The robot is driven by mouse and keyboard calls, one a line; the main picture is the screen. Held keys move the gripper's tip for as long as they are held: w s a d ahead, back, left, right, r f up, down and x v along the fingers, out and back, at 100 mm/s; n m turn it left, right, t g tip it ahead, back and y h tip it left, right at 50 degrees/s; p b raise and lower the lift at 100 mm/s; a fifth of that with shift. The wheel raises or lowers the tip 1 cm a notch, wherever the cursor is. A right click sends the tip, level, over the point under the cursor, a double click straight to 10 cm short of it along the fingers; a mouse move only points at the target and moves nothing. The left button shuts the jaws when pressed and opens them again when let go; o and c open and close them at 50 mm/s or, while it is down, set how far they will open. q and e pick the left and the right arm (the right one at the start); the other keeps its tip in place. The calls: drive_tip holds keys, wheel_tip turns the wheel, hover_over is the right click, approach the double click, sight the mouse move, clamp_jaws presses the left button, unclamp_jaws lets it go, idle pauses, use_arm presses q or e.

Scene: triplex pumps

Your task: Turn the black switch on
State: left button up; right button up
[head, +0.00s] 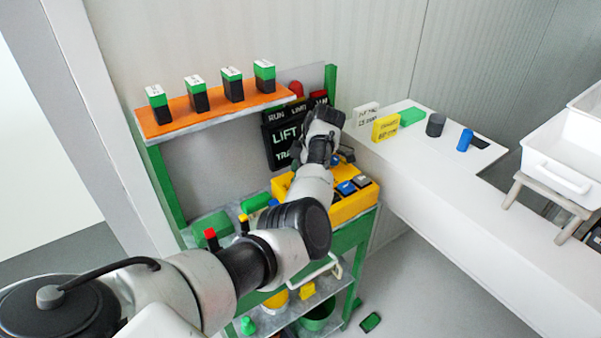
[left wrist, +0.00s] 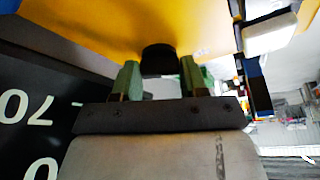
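The yellow switch box (head: 345,208) sits on the green-framed stand, and its yellow face fills the top of the left wrist view (left wrist: 110,25). The black switch (left wrist: 159,60) stands out from that face. In the head view my left arm covers part of the box, and the black switch is hidden there. My right gripper is in neither view.
A black sign (head: 284,140) with white letters stands behind my left wrist. An orange shelf (head: 215,112) holds several green-and-black blocks at upper left. A white counter (head: 440,190) with small objects lies to the right, beside white bins (head: 555,165).

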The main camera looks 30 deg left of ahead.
use_arm(q)
drive_tip(key=o, duration=0.4)
drive_tip(key=shift+s+a, duration=0.15)
drive_tip(key=shift+a, duration=0.05)
drive_tip(key=shift+r, duration=0.15)
drive_tip(key=shift+d, duration=0.1)
